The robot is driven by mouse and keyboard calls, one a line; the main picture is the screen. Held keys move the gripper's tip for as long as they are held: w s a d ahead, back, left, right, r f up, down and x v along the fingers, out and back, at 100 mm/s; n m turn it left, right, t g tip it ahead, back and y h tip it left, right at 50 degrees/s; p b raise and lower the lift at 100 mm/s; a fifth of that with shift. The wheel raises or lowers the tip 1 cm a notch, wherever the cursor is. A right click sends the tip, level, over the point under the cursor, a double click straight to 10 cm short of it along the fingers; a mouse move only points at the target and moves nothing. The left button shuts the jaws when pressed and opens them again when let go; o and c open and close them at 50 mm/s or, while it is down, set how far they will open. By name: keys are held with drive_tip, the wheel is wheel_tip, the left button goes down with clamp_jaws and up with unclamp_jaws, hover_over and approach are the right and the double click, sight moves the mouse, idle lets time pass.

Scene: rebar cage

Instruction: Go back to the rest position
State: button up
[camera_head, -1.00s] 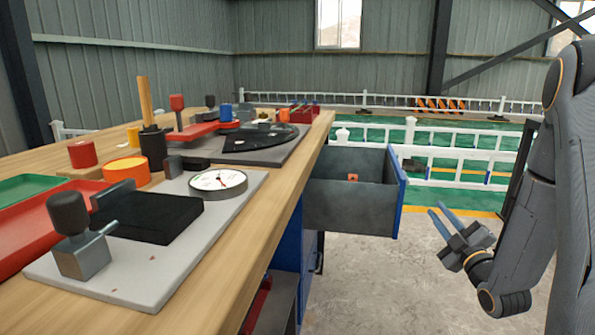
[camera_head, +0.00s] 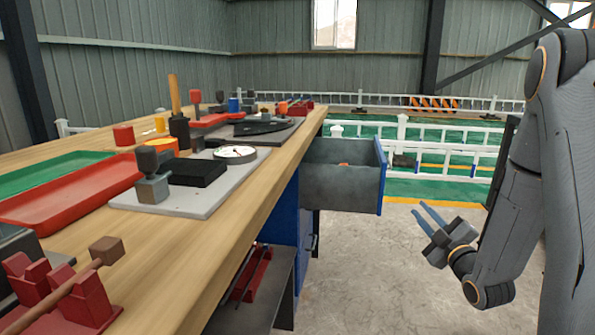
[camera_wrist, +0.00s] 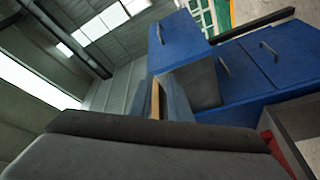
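My gripper (camera_head: 418,208) hangs in the air to the right of the workbench, past the open drawer's right side. Its two blue-grey fingers point up and left, slightly apart, with nothing between them. It is clear of the bench and the drawer. My wrist camera view is tilted; dark grey parts fill its bottom, and the blue cabinet shows at its upper right.
The wooden workbench (camera_head: 240,225) fills the left. A grey drawer with a blue front (camera_head: 382,178) stands pulled out from it. A red tray (camera_head: 75,195) and a red stand (camera_head: 75,305) are on the bench. Bare floor (camera_head: 370,285) lies below my gripper.

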drive_tip(key=w+a+f+m+g, duration=0.1)
drive_tip(key=a+f+g, duration=0.15)
drive_tip(key=a, duration=0.55)
drive_tip(key=a+f+g, duration=0.1)
drive_tip(key=a+g, duration=0.2)
drive_tip(key=a, duration=0.5)
drive_tip(key=s+a+f+m+g, duration=0.2)
drive_tip(key=s+a+g, duration=0.2)
drive_tip(key=s+a, duration=0.5)
drive_tip(key=s+a+m+g+h, duration=0.1)
drive_tip(key=s+a+g, duration=0.25)
drive_tip(key=s, duration=0.75)
drive_tip(key=s+a+m+g+h, duration=0.1)
drive_tip(key=s+a+g, duration=0.25)
drive_tip(key=s, duration=0.65)
drive_tip(key=s+a+m+g, duration=0.1)
drive_tip(key=s+a+g, duration=0.3)
drive_tip(key=s, duration=0.7)
drive_tip(key=d+r+m+p, duration=0.3)
drive_tip(key=d+r+p, duration=0.7)
drive_tip(key=r+p, duration=0.4)
drive_tip(key=d+r+m+t+h+p, duration=0.1)
drive_tip(key=d+r+m+p, duration=0.3)
drive_tip(key=d+r+p, duration=0.6)
wheel_tip(320, 180, up, 4)
drive_tip(key=p, duration=0.4)
drive_tip(key=shift+d+f, duration=0.15)
drive_tip(key=shift+d, duration=0.15)
